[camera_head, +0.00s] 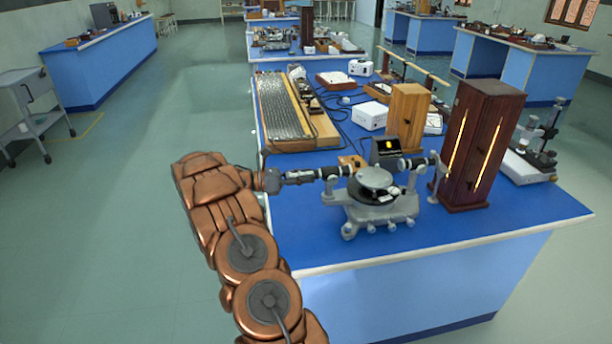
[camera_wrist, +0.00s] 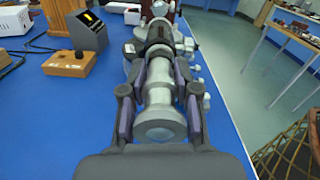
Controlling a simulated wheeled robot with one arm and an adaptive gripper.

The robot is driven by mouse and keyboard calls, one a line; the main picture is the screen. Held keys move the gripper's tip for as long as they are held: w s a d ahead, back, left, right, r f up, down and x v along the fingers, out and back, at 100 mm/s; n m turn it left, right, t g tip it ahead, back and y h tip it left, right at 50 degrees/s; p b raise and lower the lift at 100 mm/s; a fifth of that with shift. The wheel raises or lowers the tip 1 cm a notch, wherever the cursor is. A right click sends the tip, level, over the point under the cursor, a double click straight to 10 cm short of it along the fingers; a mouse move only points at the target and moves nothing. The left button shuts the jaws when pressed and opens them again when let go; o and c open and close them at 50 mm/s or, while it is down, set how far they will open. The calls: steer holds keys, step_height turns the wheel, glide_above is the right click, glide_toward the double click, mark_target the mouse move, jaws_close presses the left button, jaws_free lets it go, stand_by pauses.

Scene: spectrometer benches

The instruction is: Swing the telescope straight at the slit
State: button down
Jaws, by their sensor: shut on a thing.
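The two tubes look nearly in line. My gripper (camera_head: 284,178) is at the telescope's outer end. In the wrist view its fingers (camera_wrist: 160,78) are closed on both sides of the telescope tube (camera_wrist: 158,98), eyepiece end nearest me. The slit itself is too small to make out.
A small box with a lit display (camera_head: 386,150) and a wooden block (camera_head: 351,162) stand behind the spectrometer. A light wooden box (camera_head: 407,115) and a white box (camera_head: 370,116) stand farther back. Open floor (camera_head: 120,220) lies left of the bench.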

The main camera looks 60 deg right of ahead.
steer(key=c, duration=1.2)
jaws_free()
steer(key=shift+w+a+r, duration=0.1)
steer(key=shift+w, duration=0.15)
steer(key=shift+o, duration=1.3)
steer(key=shift+s, duration=0.2)
steer(key=v, duration=1.2)
